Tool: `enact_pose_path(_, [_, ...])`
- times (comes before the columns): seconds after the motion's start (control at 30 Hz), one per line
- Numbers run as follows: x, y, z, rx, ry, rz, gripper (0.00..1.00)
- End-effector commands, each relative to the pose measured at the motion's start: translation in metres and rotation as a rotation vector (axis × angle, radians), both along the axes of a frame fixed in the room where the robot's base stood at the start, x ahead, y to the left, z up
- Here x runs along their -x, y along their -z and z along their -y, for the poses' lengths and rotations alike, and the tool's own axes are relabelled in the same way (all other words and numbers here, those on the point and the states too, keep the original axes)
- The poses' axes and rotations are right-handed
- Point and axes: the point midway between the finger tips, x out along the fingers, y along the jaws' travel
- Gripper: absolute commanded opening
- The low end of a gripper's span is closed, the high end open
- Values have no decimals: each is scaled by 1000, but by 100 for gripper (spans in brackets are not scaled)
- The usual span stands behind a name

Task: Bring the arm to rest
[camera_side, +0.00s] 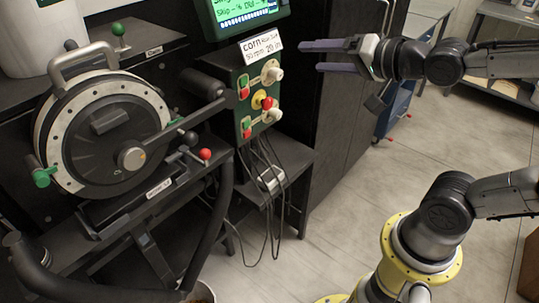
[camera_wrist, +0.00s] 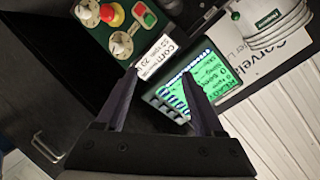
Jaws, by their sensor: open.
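My gripper (camera_side: 325,56) is open and empty in the side view, in the air to the right of the green control box (camera_side: 249,112). Its two fingers point left, toward the box's upper part and the corn label (camera_side: 262,47). In the wrist view my gripper (camera_wrist: 159,82) shows two spread dark fingers with nothing between them. The lit green screen (camera_wrist: 196,86) lies beyond the fingertips, and the corn label (camera_wrist: 156,58) shows near the left fingertip. I see no contact with the box or screen.
The round seed meter (camera_side: 108,135) stands at left with a handle and red-knobbed lever (camera_side: 205,154). A dark cabinet (camera_side: 340,120) stands behind the gripper. Cables (camera_side: 268,190) hang below the control box. The floor (camera_side: 350,215) at lower middle is clear.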

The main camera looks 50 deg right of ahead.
Motion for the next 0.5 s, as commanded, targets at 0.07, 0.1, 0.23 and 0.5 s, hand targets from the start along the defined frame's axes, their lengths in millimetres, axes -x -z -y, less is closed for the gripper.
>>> enact_pose_path(0.07, [18, 6, -3, 111, -38, -91, 70])
enact_pose_path(0.1, [28, 12, -4, 166, -62, -145, 70])
enact_pose_path(0.23, [65, 35, -7, 345, -176, -334, 70])
enact_pose_path(0.5, [137, 89, -14, 610, -509, -698, 70])
